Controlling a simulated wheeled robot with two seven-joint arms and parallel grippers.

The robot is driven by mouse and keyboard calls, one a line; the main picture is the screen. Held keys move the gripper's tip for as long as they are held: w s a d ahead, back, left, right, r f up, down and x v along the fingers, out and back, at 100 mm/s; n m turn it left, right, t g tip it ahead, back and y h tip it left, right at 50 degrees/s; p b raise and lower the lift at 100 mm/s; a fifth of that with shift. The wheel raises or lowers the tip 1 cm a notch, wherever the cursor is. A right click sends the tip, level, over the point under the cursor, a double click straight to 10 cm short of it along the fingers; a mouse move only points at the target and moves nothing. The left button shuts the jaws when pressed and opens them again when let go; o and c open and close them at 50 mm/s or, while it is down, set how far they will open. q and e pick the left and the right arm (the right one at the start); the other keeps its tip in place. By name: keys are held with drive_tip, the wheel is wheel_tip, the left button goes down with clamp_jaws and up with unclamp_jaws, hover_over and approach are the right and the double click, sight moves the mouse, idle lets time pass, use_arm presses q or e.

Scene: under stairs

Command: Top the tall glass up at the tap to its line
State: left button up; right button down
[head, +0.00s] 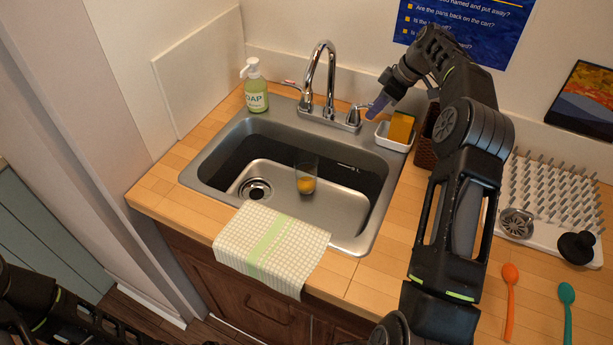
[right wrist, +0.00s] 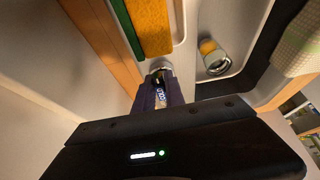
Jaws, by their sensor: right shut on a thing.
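The tall glass (head: 307,170) is clear and stands in the sink, below and in front of the tap's spout, with orange-yellow contents low in it. It also shows in the right wrist view (right wrist: 214,62). No line on it can be made out. The chrome tap (head: 320,75) has a curved spout and a lever on each side; I see no stream of water. My right gripper (head: 371,111) is at the right-hand tap handle (head: 353,118) and shut on it; its fingers (right wrist: 160,90) partly hide the handle. My left gripper is out of view.
A soap bottle (head: 256,88) stands left of the tap. A white dish with a yellow sponge (head: 401,127) is just right of my right gripper. A checked towel (head: 270,245) hangs over the front edge. A drying rack (head: 550,195) and two spoons lie at right.

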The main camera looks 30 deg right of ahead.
idle(0.5)
drive_tip(key=shift+f, duration=0.1)
drive_tip(key=a+m+b, duration=0.1)
drive_tip(key=b, duration=0.2)
drive_tip(key=m+h+b, duration=0.1)
drive_tip(key=m+b, duration=0.1)
drive_tip(key=b, duration=0.1)
drive_tip(key=s+a+m+t+h+b, duration=0.1)
drive_tip(key=m+b, duration=0.1)
drive_tip(key=b, duration=0.1)
drive_tip(key=shift+a+f+b, duration=0.1)
drive_tip(key=shift+a+b, duration=0.25)
drive_tip(key=shift+a+m+h, duration=0.2)
drive_tip(key=shift+m+h, duration=0.1)
drive_tip(key=shift+m, duration=0.4)
drive_tip(key=shift+a+r+m, duration=0.1)
drive_tip(key=shift+r+m, duration=0.15)
drive_tip(key=shift+m, duration=0.15)
drive_tip(key=shift+s, duration=0.1)
